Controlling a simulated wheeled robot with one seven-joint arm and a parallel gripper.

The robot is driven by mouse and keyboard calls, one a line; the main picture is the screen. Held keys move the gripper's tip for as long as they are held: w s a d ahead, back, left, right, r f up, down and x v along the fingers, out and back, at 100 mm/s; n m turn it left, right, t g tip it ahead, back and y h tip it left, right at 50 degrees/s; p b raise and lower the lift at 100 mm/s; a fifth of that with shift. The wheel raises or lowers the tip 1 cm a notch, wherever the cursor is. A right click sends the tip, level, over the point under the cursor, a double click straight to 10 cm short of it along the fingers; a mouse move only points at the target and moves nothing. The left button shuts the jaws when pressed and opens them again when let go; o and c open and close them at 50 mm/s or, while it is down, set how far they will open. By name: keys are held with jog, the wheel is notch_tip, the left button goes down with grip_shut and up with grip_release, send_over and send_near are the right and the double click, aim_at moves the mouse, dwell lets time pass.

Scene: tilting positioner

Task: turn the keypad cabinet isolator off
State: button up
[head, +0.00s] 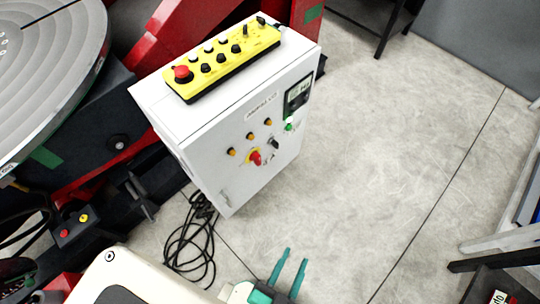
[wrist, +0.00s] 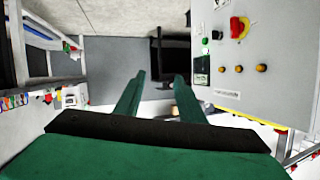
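The cabinet (head: 235,130) is a white box beside the red machine, with its door facing the open floor. Its isolator is a red rotary handle on a yellow plate (head: 255,157), low on the door; it also shows in the wrist view (wrist: 240,28) at the upper right. The handle's exact angle is hard to read. My gripper (head: 295,256) has two green fingers, apart and empty. It is below and right of the cabinet in the head view, clear of the door. In the wrist view the fingers (wrist: 158,78) point past the door, which stands to their right.
A yellow button pendant (head: 222,58) lies on the cabinet top. The door carries several amber lamps (head: 250,136), a green button (head: 289,126), a small black switch (head: 273,143) and a dark display (head: 298,95). Black cables (head: 192,240) lie on the floor. Open floor is right of the cabinet.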

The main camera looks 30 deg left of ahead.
jog(key=w+a+f+m+g+y, duration=0.15)
jog(key=f+m, duration=0.25)
jog(key=f, duration=0.6)
jog(key=w+a+f+m+g, duration=0.1)
jog(key=w+f+m+g, duration=0.2)
jog(key=f, duration=0.7)
jog(key=m+g+y, duration=0.4)
jog(key=m+y, duration=0.9)
jog(key=y, duration=0.3)
send_near(259, 159)
jog(key=x, duration=0.9)
jog(key=shift+w+f, duration=0.1)
jog(key=shift+f, duration=0.15)
grip_shut()
